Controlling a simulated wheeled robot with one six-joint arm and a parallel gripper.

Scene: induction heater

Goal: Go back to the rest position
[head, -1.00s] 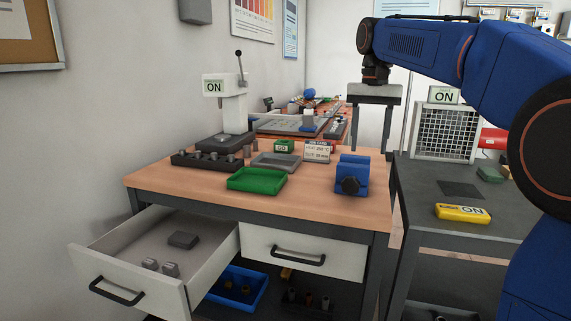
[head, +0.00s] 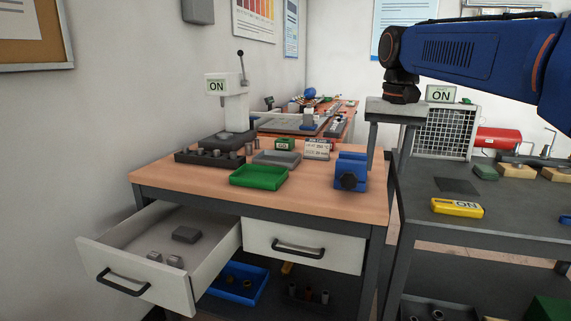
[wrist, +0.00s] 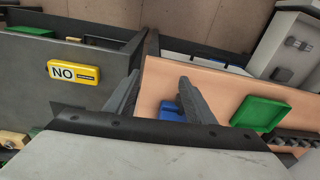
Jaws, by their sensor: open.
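My gripper (head: 388,160) is open and empty. In the head view it hangs, fingers down, over the gap between the wooden workbench (head: 340,207) and the dark side table (head: 420,190). In the wrist view my gripper (wrist: 159,82) shows both fingers apart with nothing between them. The blue block with a black knob (head: 350,173) stands on the bench just left of my gripper in the head view; part of it also shows behind a finger in the wrist view (wrist: 171,111).
The left drawer (head: 150,275) stands open with small metal parts inside. A green tray (head: 259,177), a grey tray (head: 277,158) and a press (head: 236,105) are on the bench. A yellow ON device (head: 457,208) and a mesh-fronted box (head: 443,135) are on the side table.

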